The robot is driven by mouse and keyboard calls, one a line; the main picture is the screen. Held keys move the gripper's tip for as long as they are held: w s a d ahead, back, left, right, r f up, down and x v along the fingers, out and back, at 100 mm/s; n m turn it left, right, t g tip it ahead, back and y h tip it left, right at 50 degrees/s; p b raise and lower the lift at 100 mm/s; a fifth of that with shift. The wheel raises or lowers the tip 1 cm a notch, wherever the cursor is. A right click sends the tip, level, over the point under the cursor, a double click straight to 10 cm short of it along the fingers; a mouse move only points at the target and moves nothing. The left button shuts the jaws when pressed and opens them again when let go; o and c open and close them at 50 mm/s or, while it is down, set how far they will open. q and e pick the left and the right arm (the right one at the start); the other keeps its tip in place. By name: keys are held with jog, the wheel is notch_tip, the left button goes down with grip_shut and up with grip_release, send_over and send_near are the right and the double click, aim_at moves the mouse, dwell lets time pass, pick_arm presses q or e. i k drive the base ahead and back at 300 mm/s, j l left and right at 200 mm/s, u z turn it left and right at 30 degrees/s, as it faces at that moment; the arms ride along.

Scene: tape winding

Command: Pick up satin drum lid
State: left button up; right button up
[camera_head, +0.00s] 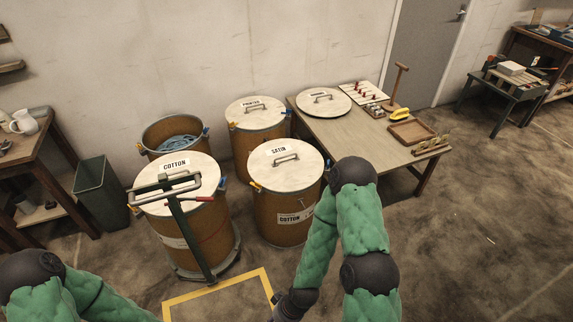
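The satin lid (285,173) is a round cream disc with a metal bar handle (287,158) and a "SATIN" label. It lies on top of a brown drum (283,208) in the middle, whose front label appears to read "COTTON". My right arm stands in front and to the right of this drum, and its dark wrist reaches down to the bottom edge. My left arm shows only at the bottom left corner. Neither gripper's fingers are in view, and nothing is seen touching the lid.
A "COTTON" lidded drum (181,222) with a green-framed cart stands left. Behind are an open drum (174,134) with blue material and a "PRINTED" lidded drum (256,142). A table (363,141) at right bears another lid (324,102) and tools. Floor at right is clear.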

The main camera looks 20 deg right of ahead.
aim_at(283, 166)
jog(key=i+l, duration=0.65)
jog(key=l, duration=0.15)
jog(key=i+l, duration=0.85)
jog(key=i, duration=0.3)
